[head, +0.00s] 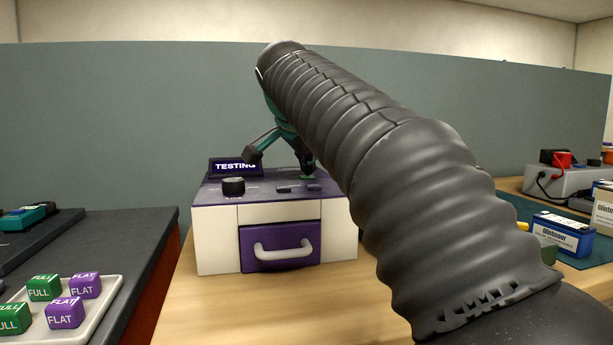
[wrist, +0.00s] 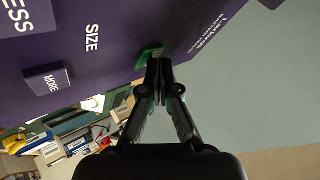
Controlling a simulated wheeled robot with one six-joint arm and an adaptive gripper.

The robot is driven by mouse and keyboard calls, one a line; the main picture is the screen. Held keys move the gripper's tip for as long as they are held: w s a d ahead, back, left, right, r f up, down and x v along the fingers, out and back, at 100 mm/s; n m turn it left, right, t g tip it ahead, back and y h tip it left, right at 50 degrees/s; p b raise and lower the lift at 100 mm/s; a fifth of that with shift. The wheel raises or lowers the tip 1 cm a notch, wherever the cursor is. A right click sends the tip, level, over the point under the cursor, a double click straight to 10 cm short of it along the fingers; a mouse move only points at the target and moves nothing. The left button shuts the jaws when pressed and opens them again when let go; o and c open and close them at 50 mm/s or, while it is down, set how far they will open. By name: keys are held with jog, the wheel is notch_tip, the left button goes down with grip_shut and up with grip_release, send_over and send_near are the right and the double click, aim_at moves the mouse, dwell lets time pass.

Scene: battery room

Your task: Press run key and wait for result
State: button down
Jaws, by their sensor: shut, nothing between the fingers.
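The tester is a white box with a purple top (head: 215,220) on the wooden bench. Its display (head: 235,167) reads "TESTING". A green key, whose label I cannot read, lies at the back right of its top; it shows in the wrist view (wrist: 149,54). My gripper (wrist: 158,68) is shut and empty, with its tips right at the green key. They seem to touch it, but I cannot tell whether it is pushed in. In the head view my gripper (head: 307,170) points down at the same spot, and my arm hides the tester's right side.
The tester has a black knob (head: 233,186) and a purple drawer (head: 280,262), closed. A "MORE" key (wrist: 48,82) shows in the wrist view. At left a tray (head: 105,300) holds green "FULL" and purple "FLAT" blocks. A blue-and-white battery (head: 563,236) stands at right.

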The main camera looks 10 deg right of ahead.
jog(key=shift+r, duration=0.1)
jog(key=shift+r+p, duration=0.7)
jog(key=shift+p, duration=0.05)
notch_tip(320, 180, up, 2)
jog(key=shift+r+p, duration=0.25)
jog(key=shift+p, duration=0.9)
jog(key=shift+r+p, duration=0.55)
jog(key=shift+r, duration=0.65)
